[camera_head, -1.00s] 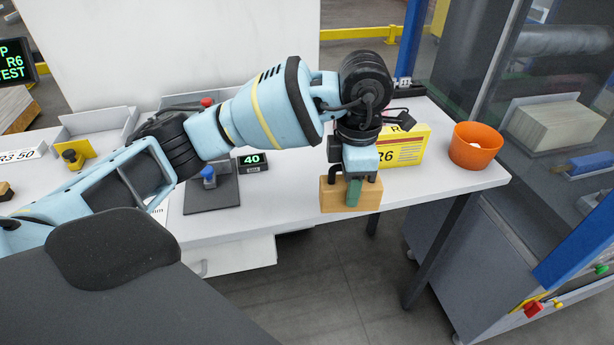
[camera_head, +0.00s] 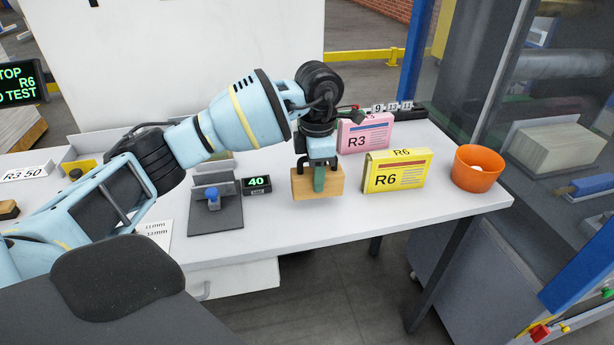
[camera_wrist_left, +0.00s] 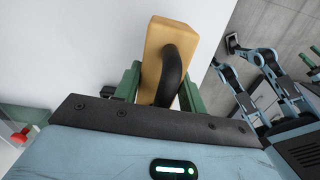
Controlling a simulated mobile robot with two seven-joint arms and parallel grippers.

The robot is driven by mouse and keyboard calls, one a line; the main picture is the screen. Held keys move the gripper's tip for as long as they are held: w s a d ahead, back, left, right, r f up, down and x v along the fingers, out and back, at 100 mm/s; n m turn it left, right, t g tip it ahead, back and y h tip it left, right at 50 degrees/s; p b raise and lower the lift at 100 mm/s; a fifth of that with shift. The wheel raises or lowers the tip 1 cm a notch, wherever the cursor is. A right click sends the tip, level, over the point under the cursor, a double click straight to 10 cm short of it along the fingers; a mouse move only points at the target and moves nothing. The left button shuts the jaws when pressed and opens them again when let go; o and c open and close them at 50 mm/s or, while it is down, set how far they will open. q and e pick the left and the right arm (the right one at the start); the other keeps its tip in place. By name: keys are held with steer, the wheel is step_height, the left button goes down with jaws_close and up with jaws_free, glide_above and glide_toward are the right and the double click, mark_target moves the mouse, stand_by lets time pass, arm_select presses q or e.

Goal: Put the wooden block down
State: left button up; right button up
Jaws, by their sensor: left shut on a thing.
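The wooden block (camera_head: 301,184) is a light tan box with a dark, curved handle. My left gripper (camera_head: 319,180) is shut on it from above, with a green finger in front of the block. In the head view it is over the pale table, right of the small 40 display. I cannot tell whether its underside touches the table. In the left wrist view the block (camera_wrist_left: 158,55) sits between the green fingers, with the black handle across it. Light blue parts with green pieces at that view's right edge look like my right arm; its jaw state is unclear.
A yellow R6 box (camera_head: 397,172) and a pink R3 box (camera_head: 364,134) stand to the right. An orange bowl (camera_head: 477,168) is near the right end of the table (camera_head: 340,222). A dark clamp stand (camera_head: 214,212) and a 40 display (camera_head: 257,185) lie left.

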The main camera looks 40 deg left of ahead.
mark_target(308, 178)
arm_select(q)
steer(key=shift+w+a+f, duration=0.1)
steer(key=shift+w+a, duration=0.1)
steer(key=shift+a, duration=0.3)
steer(key=shift+w+a, duration=0.2)
steer(key=shift+a, duration=0.3)
steer(key=shift+a, duration=0.1)
steer(key=shift+w+a, duration=0.15)
steer(key=shift+a, duration=0.25)
step_height(308, 178, down, 3)
steer(key=shift+a+f, duration=0.15)
steer(key=shift+w+f, duration=0.1)
steer(key=shift+f, duration=0.05)
steer(key=shift+f, duration=0.15)
steer(key=o, duration=1.1)
